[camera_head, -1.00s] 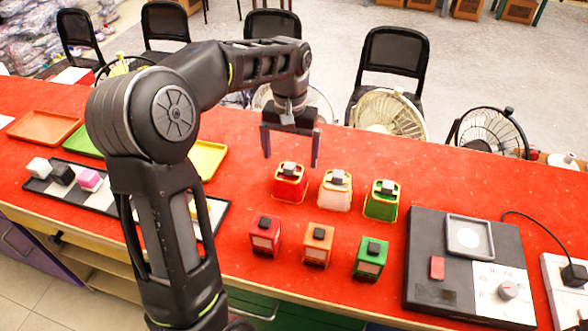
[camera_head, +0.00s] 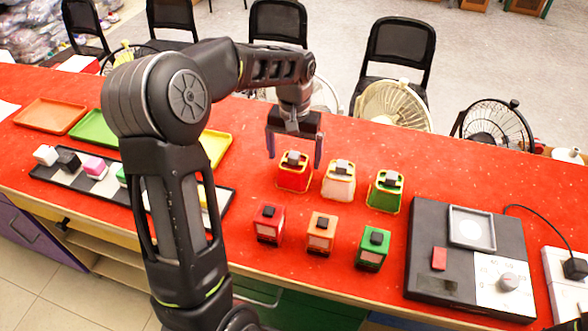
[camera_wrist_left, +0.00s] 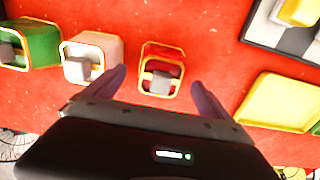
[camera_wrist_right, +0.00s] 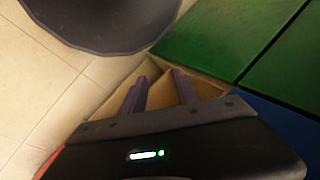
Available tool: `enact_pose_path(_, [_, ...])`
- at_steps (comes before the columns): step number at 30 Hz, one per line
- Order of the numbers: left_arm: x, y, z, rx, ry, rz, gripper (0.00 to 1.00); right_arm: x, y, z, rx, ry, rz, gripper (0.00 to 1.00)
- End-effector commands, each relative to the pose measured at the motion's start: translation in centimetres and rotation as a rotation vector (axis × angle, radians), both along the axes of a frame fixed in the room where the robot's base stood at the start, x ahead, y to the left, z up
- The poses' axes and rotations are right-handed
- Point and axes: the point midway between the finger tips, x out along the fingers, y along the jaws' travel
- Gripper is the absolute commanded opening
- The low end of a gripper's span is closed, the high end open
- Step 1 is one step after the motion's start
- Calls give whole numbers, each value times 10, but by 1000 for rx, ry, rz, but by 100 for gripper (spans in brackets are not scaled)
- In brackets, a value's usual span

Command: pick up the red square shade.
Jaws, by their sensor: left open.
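The red square shade (camera_head: 293,177), tapered with yellow edging and a grey block on top, stands on the red counter, at the left of the back row. My open left gripper (camera_head: 295,150) is above and just behind it in the head view. In the left wrist view the shade (camera_wrist_left: 162,53) shows between and beyond the two fingertips (camera_wrist_left: 160,82), with no visible contact. A smaller red block-like piece (camera_head: 268,225) with a dark top stands in front of the shade. My right gripper (camera_wrist_right: 160,80) shows only in its wrist view, empty, with a narrow gap between its fingers.
A white shade (camera_head: 338,183) and a green shade (camera_head: 385,193) stand to the right. An orange piece (camera_head: 319,236) and a green piece (camera_head: 372,250) are in front. A black panel (camera_head: 430,240) lies farther right. A yellow tray (camera_head: 214,147) lies left.

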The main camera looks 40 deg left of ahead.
Motion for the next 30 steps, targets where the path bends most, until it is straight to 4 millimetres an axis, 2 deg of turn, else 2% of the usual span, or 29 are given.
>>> enact_pose_path(6, [0, 2, -31, 0, 3, 0, 94, 0, 0, 8, 0, 1, 0, 36])
enact_pose_path(9, [0, 1, -38, 0, 2, -1, 94, 0, 0, 8, 0, 1, 0, 36])
enact_pose_path(26, [0, 1, -38, 0, 0, 0, 94, 0, 0, 8, 0, 1, 0, 36])
enact_pose_path(30, [0, 2, -38, 0, 0, 0, 85, 0, 0, 8, 0, 1, 0, 36])
